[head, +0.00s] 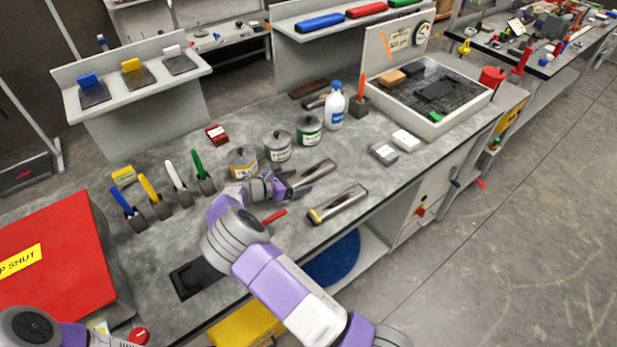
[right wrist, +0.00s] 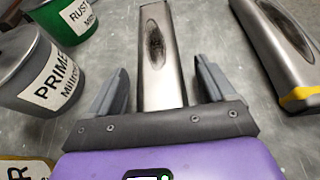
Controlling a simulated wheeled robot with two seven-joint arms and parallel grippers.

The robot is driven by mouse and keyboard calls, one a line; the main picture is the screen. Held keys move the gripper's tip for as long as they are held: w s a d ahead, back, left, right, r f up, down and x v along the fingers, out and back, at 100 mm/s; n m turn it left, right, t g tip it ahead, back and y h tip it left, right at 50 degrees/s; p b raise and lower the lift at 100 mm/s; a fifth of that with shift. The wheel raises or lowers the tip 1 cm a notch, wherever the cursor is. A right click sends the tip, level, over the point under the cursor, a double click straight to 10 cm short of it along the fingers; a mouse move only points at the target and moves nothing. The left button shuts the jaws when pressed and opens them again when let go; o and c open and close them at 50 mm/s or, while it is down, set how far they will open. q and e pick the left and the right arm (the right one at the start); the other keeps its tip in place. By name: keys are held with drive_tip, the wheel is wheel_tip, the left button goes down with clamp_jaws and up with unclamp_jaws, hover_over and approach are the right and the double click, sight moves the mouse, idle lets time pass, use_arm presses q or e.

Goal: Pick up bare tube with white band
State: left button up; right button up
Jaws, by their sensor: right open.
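A bare metal tube (head: 319,170) with a dark oval patch lies on the grey bench. In the right wrist view the tube (right wrist: 158,45) runs lengthwise between the fingers of my right gripper (right wrist: 160,88), with a gap on each side. My right gripper (head: 291,188) is open at the tube's near end. No white band shows; that end is hidden by the gripper. A second bare tube (head: 338,205) with a yellow band lies to the right, and it also shows in the right wrist view (right wrist: 270,40). My left gripper is out of the picture.
Paint cans stand just behind the gripper: one yellow-labelled (head: 242,162), one white-labelled (head: 278,146), one green (head: 309,131). A white bottle (head: 335,108) stands farther back. Handled tools (head: 177,177) stand at left, near a red box (head: 55,260). Two small blocks (head: 383,153) lie at right.

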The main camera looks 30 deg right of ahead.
drive_tip(key=c, duration=1.2)
drive_tip(key=shift+r, duration=0.1)
